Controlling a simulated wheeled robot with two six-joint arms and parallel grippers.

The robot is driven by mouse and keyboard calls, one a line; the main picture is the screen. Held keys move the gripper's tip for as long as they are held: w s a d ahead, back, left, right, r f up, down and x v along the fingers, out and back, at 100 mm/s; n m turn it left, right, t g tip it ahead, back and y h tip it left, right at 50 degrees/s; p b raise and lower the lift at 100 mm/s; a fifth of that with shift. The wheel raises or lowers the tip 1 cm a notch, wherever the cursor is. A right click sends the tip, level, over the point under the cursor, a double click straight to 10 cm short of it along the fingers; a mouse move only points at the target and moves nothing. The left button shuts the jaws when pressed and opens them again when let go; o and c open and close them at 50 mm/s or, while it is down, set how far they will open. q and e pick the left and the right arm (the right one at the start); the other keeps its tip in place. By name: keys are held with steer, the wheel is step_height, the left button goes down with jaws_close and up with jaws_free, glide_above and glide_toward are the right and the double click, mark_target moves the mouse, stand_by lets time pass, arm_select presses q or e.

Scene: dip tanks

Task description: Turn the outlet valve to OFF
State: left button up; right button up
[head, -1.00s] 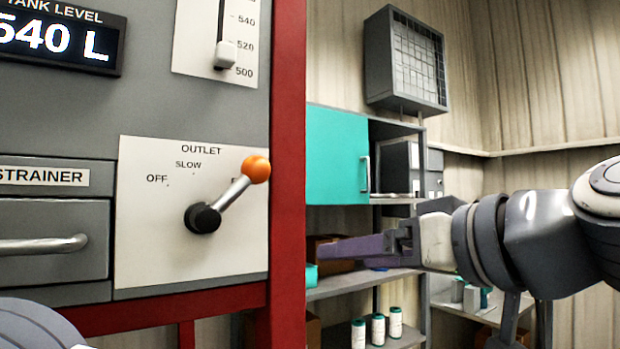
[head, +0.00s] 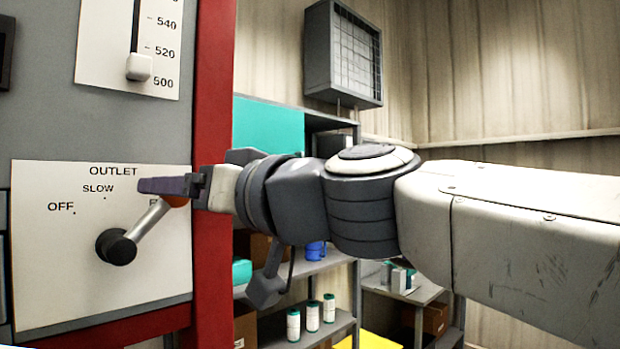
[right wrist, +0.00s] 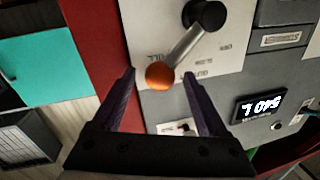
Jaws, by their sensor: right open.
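The outlet valve has a black hub (head: 117,247) and a grey lever (head: 146,222) slanting up and right toward the label at the plate's right, away from OFF. Its orange ball knob (right wrist: 160,76) is mostly hidden behind my right gripper in the head view. My right gripper (head: 148,187) is in front of the outlet plate (head: 60,285) at the knob. In the right wrist view, my right gripper (right wrist: 159,72) is open, with the knob between its purple fingertips and a gap on each side. My left gripper is not in view.
A red frame post (head: 212,260) stands right of the plate. A slider (head: 139,67) is above it. A shelf with white bottles (head: 312,316) and a teal cabinet door (head: 268,128) are behind my right arm. The tank display (right wrist: 259,105) shows in the wrist view.

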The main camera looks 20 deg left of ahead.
steer(key=shift+a, duration=0.1)
jaws_close()
stand_by(1.4)
